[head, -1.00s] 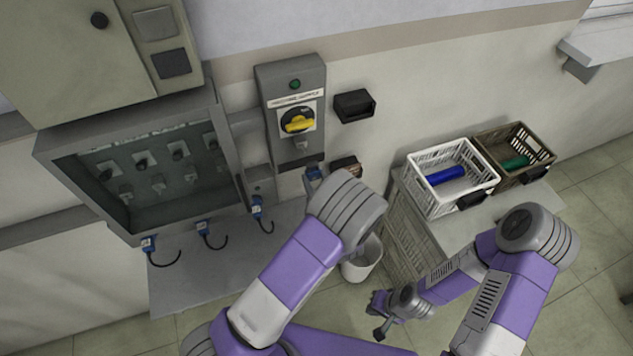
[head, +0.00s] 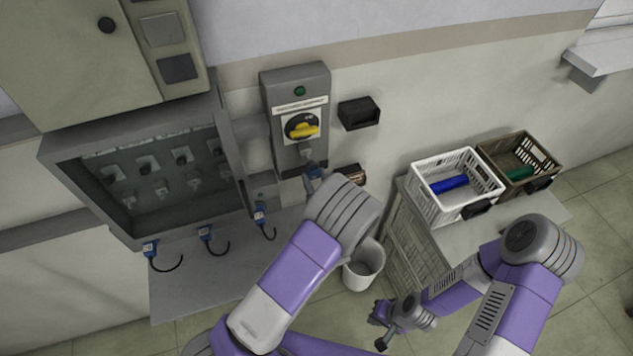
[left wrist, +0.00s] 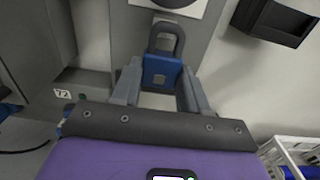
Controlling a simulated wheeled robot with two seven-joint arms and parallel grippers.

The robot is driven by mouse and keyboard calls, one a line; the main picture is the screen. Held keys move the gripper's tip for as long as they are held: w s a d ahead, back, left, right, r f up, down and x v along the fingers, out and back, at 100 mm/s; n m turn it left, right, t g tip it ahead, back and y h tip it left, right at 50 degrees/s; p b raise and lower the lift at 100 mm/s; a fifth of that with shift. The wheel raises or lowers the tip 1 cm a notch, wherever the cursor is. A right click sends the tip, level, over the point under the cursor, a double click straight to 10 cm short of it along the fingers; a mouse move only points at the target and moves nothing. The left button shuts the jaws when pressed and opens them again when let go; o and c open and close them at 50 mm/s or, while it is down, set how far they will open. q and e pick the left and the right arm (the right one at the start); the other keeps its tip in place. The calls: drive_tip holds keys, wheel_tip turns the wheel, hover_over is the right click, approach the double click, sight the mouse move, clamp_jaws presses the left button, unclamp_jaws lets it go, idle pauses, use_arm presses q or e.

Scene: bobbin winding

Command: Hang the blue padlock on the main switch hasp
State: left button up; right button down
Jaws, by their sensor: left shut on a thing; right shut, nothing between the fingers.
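The main switch (head: 301,127) is a grey wall box with a yellow handle on a black dial and a green lamp above. Its small grey hasp (head: 306,152) sits below the dial. My left gripper (left wrist: 160,88) is shut on the blue padlock (left wrist: 161,72), with the grey shackle upright and pointing at the box. In the head view the padlock (head: 314,170) is just under the hasp, partly hidden by my wrist. I cannot tell whether the shackle touches the hasp. My right gripper (head: 381,326) is shut and empty, low over the floor.
A black holder (head: 358,112) is on the wall right of the switch. White (head: 455,205) and brown (head: 520,160) crates stand on the right; a white bin (head: 363,265) stands below.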

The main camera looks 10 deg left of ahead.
sight(310, 168)
use_arm(q)
drive_tip(key=shift+x, duration=1.05)
drive_tip(key=shift+w+a, duration=0.25)
drive_tip(key=shift+w, duration=0.05)
drive_tip(key=shift+b+x, duration=0.45)
drive_tip(key=shift+x, duration=0.3)
drive_tip(key=shift+w, duration=0.1)
drive_tip(key=shift+f+b, duration=0.45)
drive_tip(key=shift+f, duration=0.1)
idle(0.6)
drive_tip(key=o, duration=1.3)
drive_tip(key=shift+c, duration=0.2)
